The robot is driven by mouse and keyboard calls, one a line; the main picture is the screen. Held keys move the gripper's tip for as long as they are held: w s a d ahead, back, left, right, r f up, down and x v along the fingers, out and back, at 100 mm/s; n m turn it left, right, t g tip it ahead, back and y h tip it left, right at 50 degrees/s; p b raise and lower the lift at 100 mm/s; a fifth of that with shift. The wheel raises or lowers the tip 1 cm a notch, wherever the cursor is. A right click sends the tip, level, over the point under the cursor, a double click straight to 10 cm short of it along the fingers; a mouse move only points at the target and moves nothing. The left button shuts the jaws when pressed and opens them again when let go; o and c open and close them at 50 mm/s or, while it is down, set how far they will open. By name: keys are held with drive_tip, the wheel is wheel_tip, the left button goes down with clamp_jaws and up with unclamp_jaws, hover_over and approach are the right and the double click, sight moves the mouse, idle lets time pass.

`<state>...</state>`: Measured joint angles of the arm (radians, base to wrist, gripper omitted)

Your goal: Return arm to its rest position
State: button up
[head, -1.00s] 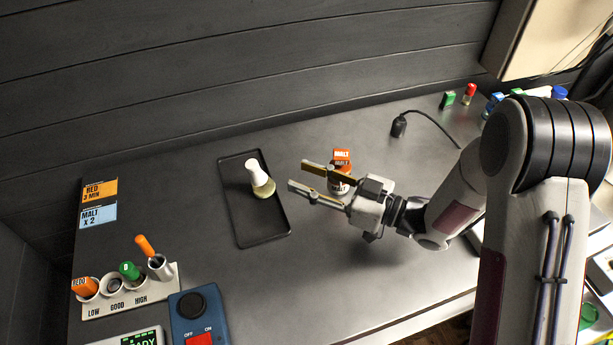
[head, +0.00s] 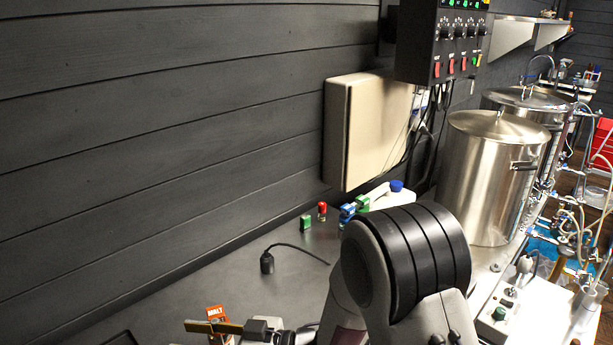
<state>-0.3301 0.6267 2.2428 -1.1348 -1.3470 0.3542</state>
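My gripper (head: 190,334) shows at the bottom edge of the head view, pointing left, with its lower part cut off. Its upper olive finger is in sight, with a gap beneath it, so it appears open. I see nothing between the fingers. My arm (head: 405,265) bends up from the bottom right and covers part of the worktop. An orange MALT label or block (head: 215,312) stands just behind the upper finger; I cannot tell whether they touch.
A black plug with cable (head: 267,262) lies on the worktop. Small green (head: 305,223) and red-capped (head: 322,210) items stand near the wall. A beige box (head: 370,130) and black control panel (head: 445,45) hang there. Steel kettles (head: 490,180) stand right. Worktop left of the plug is clear.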

drive_tip(key=w+d+r+m+t+h, duration=0.3)
drive_tip(key=w+d+m+t+h, duration=0.1)
drive_tip(key=d, duration=0.4)
drive_tip(key=w+d+r+m+t+h, duration=0.3)
drive_tip(key=w+d+t+h, duration=0.1)
drive_tip(key=d, duration=0.4)
drive_tip(key=s+d+r+m+h, duration=0.1)
drive_tip(key=d+r+m+h, duration=0.15)
drive_tip(key=d, duration=0.45)
drive_tip(key=s+d+r+m+h, duration=0.1)
drive_tip(key=d+h, duration=0.2)
drive_tip(key=d, duration=0.3)
drive_tip(key=s+d+r+m+g+h, duration=0.2)
drive_tip(key=s+d+m+h, duration=0.15)
drive_tip(key=s+d, duration=0.6)
drive_tip(key=s+f+m+g, duration=0.1)
drive_tip(key=s+g, duration=0.1)
drive_tip(key=s, duration=1.3)
drive_tip(key=shift+d+f+g, duration=0.15)
drive_tip(key=shift+g, duration=0.25)
drive_tip(key=shift+o, duration=0.6)
drive_tip(key=shift+w, duration=0.1)
